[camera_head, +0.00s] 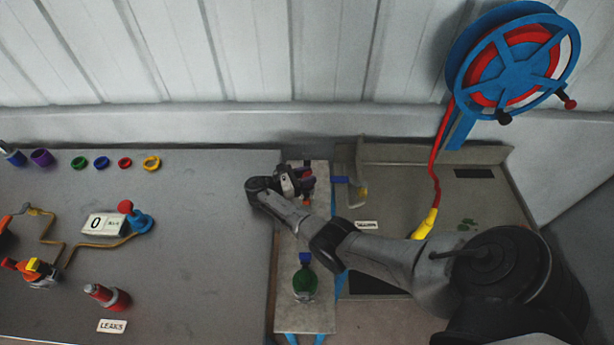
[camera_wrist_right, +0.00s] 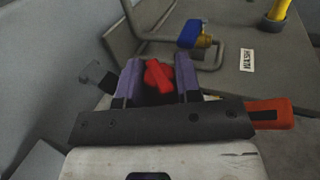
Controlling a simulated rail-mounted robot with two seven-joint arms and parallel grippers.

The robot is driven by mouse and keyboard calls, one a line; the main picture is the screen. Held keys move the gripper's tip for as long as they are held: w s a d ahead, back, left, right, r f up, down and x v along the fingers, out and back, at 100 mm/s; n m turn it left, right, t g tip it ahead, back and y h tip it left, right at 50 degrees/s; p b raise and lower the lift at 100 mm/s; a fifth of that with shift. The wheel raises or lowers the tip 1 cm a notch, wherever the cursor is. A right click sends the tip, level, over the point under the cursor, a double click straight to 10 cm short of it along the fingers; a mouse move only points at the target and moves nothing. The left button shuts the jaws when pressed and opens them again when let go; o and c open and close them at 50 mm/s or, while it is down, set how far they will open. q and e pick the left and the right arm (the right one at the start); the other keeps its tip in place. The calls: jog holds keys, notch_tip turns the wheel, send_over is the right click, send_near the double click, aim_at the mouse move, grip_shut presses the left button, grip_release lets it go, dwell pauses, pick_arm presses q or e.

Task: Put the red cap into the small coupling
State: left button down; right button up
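My right gripper (camera_head: 300,182) is over the narrow side table, pointing away from me. In the right wrist view its two purple fingers (camera_wrist_right: 159,80) stand apart, with a red piece (camera_wrist_right: 158,76) between them. This may be the red cap; whether the fingers press on it or only stand around it cannot be told. In the head view the gripper and wrist partly cover red and blue parts there. I cannot tell which thing is the small coupling. A green rounded piece with a blue top (camera_head: 304,280) stands nearer on the side table. My left gripper is not in view.
The grey table (camera_head: 200,240) at left holds coloured rings, a gauge (camera_head: 103,224), piping and a red cylinder (camera_head: 108,297) by the LEAKS label. A blue-handled valve (camera_head: 350,182) is right of the gripper. A hose reel (camera_head: 515,62) hangs on the wall.

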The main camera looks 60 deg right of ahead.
jog(key=o, duration=0.3)
jog(key=shift+w+a, duration=0.35)
jog(key=shift+a, duration=0.1)
jog(key=shift+b+v, duration=1.9)
jog(key=shift+v, duration=3.55)
jog(key=shift+r, duration=0.1)
